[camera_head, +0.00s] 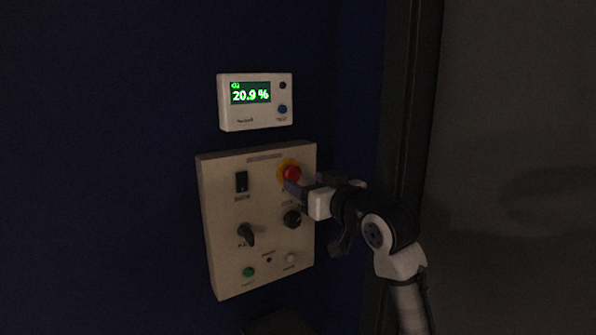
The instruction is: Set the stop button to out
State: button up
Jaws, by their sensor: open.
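The stop button (291,173) is a red mushroom head on a yellow ring at the upper right of a beige control panel (222,225). My gripper (294,186) is at the button's lower right, its fingers pointing left toward the panel. The gripper is open. One finger overlaps the lower edge of the button in the picture; I cannot tell whether it touches. Whether the button is in or out is too small to tell.
The panel also carries a black rocker switch (241,182), two black knobs (246,234) (292,218), a green button (249,272) and a white button (291,258). A white meter (256,123) reading 20.9 % hangs above. A dark post (411,120) stands to the right.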

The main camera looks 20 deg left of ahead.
aim_at(294, 176)
jog(key=shift+p+x, duration=0.45)
jog(key=shift+x, duration=1.7)
jog(key=shift+c, duration=0.3)
